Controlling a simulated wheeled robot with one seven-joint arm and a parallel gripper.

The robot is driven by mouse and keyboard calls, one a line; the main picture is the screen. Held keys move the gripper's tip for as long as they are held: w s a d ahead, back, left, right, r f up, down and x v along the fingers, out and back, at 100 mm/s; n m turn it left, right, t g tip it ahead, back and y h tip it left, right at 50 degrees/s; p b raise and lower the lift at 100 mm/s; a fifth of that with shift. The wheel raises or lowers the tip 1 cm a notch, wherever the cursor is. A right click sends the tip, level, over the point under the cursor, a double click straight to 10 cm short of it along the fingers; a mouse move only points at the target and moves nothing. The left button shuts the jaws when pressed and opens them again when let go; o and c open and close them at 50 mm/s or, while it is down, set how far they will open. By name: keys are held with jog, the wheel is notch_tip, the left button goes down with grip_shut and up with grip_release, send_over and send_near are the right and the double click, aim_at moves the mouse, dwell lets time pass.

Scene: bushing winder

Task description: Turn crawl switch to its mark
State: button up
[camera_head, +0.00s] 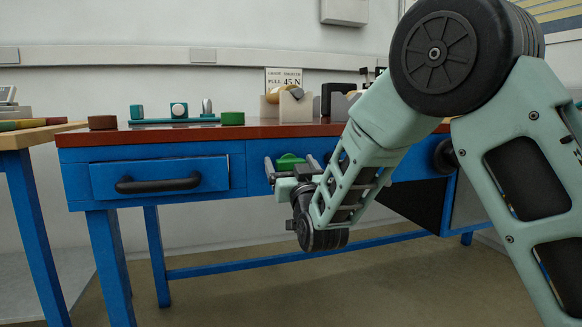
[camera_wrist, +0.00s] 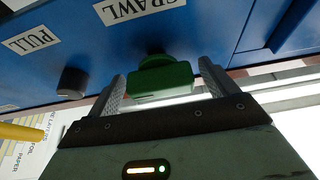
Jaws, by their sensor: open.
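The crawl switch is a green knob (camera_wrist: 160,80) on the blue panel (camera_wrist: 190,35), beside a white label (camera_wrist: 130,8) that appears to read CRAWL. In the wrist view my gripper (camera_wrist: 162,82) is open, with one finger on each side of the green knob. A gap shows between the knob and the fingers, so it is not gripped. In the head view the green knob (camera_head: 288,162) shows just past my gripper (camera_head: 291,168) at the bench front. I cannot make out the switch's mark or pointer.
A dark knob (camera_wrist: 72,82) stands near a PULL label (camera_wrist: 32,40). In the head view, a drawer with a black handle (camera_head: 158,183) is left of the switch. The red-brown bench top (camera_head: 180,133) holds several parts. A wooden-topped table (camera_head: 25,138) stands at far left.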

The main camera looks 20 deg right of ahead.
jog(key=c, duration=1)
jog(key=shift+n, duration=0.5)
jog(key=n+y, duration=0.3)
jog(key=n, duration=0.2)
jog(key=shift+p, duration=0.4)
jog(key=n+g+y, duration=0.1)
jog(key=n, duration=0.2)
jog(key=n+g+y+p, duration=0.1)
jog(key=n, duration=0.2)
jog(key=shift+n+y, duration=0.4)
jog(key=n+g+y+p, duration=0.1)
jog(key=n+g, duration=0.1)
jog(key=n, duration=0.3)
jog(key=shift+p, duration=0.35)
jog(key=shift+f+n+g+p, duration=0.1)
jog(key=shift+n+g+p, duration=0.7)
jog(key=shift+n, duration=1.5)
